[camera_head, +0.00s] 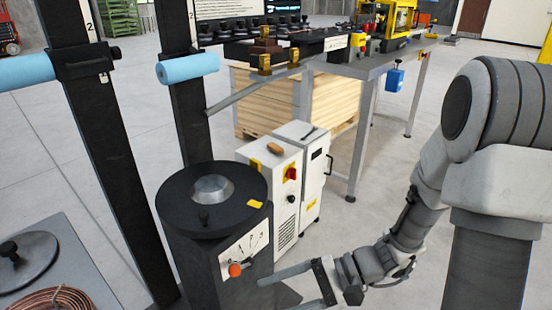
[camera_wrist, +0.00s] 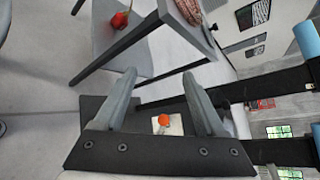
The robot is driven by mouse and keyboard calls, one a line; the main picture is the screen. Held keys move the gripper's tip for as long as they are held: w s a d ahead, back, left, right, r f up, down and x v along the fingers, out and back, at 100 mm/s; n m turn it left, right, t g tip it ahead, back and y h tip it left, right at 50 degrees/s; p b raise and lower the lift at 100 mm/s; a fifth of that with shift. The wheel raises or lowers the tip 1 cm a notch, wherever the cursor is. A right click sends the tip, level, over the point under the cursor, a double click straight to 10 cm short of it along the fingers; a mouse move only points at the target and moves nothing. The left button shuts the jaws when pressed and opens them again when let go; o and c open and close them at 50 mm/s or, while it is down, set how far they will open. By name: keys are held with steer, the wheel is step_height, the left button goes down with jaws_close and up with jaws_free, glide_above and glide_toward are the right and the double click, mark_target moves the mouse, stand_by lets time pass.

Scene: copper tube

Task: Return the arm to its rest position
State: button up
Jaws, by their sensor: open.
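My gripper (camera_head: 296,286) is at the bottom middle of the head view, beside the dark round machine (camera_head: 212,200) and close to its orange knob (camera_head: 235,270). In the wrist view my gripper (camera_wrist: 160,100) shows two grey fingers spread apart with nothing between them. Past the fingers the orange knob shows on its pale panel (camera_wrist: 172,125). My arm (camera_head: 400,240) bends down from the right edge of the head view to the gripper.
A white cabinet (camera_head: 272,185) with a red switch stands behind the machine. A workbench (camera_head: 372,68) with tools is farther back. Dark posts carry blue rollers (camera_head: 188,68). A copper coil (camera_head: 52,301) lies at lower left. Floor between bench and arm is clear.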

steer(key=s+d+r+n+t+h, duration=0.2)
steer(key=d+r+n+t+h, duration=0.15)
steer(key=d+r+h, duration=0.4)
steer(key=s+d+r+n+t+h, duration=0.35)
steer(key=d+r+h, duration=0.25)
steer(key=r, duration=0.2)
step_height(320, 180, up, 20)
steer(key=p, duration=1.9)
steer(key=shift+w+f+m, duration=0.25)
steer(key=shift+w+m, duration=0.05)
